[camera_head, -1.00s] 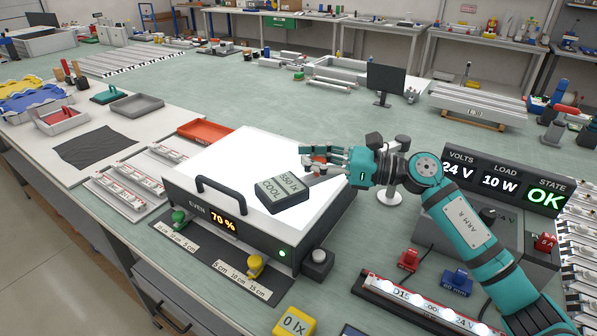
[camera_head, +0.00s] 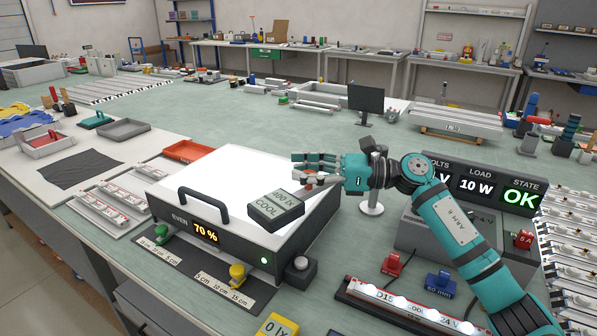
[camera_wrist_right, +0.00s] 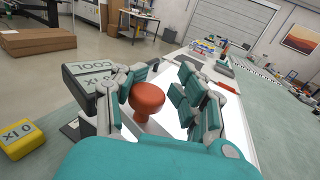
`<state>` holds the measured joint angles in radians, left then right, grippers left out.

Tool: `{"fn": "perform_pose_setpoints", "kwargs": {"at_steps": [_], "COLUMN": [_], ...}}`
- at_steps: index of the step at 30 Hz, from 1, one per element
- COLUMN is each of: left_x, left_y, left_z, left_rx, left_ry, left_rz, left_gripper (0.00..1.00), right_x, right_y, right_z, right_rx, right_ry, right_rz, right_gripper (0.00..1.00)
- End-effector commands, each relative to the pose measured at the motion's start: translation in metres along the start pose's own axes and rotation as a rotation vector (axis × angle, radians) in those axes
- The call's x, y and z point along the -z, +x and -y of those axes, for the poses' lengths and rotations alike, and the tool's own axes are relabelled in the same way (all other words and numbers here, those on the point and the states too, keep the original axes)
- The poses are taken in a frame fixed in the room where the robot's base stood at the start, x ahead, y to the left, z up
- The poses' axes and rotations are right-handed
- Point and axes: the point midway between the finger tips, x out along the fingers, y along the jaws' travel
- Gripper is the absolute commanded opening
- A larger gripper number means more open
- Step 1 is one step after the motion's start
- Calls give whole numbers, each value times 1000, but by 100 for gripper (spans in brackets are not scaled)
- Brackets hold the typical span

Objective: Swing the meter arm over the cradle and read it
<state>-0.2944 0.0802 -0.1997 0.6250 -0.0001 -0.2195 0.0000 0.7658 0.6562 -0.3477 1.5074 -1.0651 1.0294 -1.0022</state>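The meter (camera_head: 275,212), a dark box with a pale display reading COOL and what looks like 400 lx, hangs over the front right of the lit panel (camera_head: 235,160). It also shows in the right wrist view (camera_wrist_right: 88,72). The red knob (camera_wrist_right: 148,98) sits between the fingers of my right gripper (camera_wrist_right: 165,80). A gap shows between the knob and the right-hand fingers, so the gripper looks open around it. In the head view my right gripper (camera_head: 315,170) hides most of the arm. A post with a round base (camera_head: 371,208) stands behind it. I cannot identify the cradle.
The light box front reads EVEN 70 % (camera_head: 205,232) and has a black handle (camera_head: 203,203). A dark block (camera_head: 300,270) stands at its right corner. A power supply (camera_head: 490,190) reads OK at the right. A yellow 0 lx block (camera_head: 278,326) is at the front.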

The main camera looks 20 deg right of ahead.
Motion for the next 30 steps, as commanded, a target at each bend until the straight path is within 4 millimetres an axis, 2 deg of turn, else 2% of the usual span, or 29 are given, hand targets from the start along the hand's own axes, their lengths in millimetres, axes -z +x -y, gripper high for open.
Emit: {"fn": "perform_pose_setpoints", "kwargs": {"at_steps": [1,5,20,23,30], "left_x": [0,-2,-11,-10,-8], "left_y": [0,0,0,0,0], "left_z": [0,-1,-1,-1,-1], "left_rx": [-1,-1,-1,-1,-1], "left_ry": [0,-1,0,0,0], "left_rz": [1,3,16,14,12], "left_gripper": [0,0,0,0,0], "right_x": [0,1,-1,-13,-60], "right_y": [-4,-3,0,0,-1], "right_z": [5,4,0,0,1], "right_rx": [15,12,0,0,3], "right_ry": [0,1,1,-2,-4], "right_rz": [-1,-2,-2,-2,-2], "right_gripper": [37,52,52,52,52]}}
